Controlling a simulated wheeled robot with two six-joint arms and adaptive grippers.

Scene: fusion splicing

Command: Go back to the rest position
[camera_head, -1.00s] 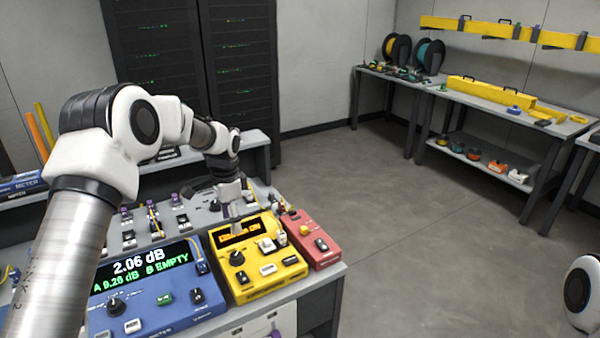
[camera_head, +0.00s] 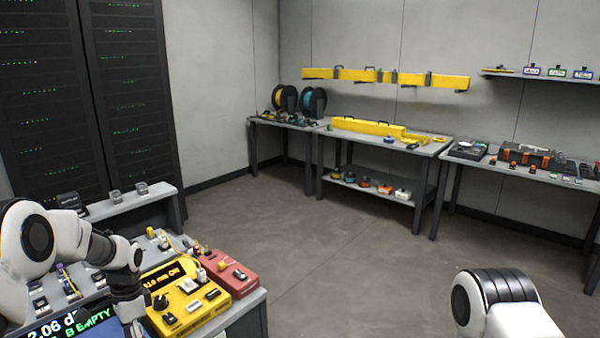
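My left arm comes in from the left edge and bends down over the workbench. Its gripper (camera_head: 133,318) points down at the front of the bench, beside the yellow instrument, cut by the frame's bottom edge. Its fingers are too hidden to tell open from shut. My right arm shows only as a white joint at the bottom right, over the floor; its gripper is out of view. The yellow instrument (camera_head: 206,309) has a lit orange display. A red instrument (camera_head: 236,281) stands beside it. A blue meter (camera_head: 95,334) with a "2.06 dB" display is mostly cut off at bottom left.
Dark server racks (camera_head: 125,95) stand at the left. A far table (camera_head: 436,146) holds a long yellow channel, with coloured spools on its lower shelf. A right-hand table (camera_head: 500,169) carries tool cases. The floor (camera_head: 330,250) between is clear.

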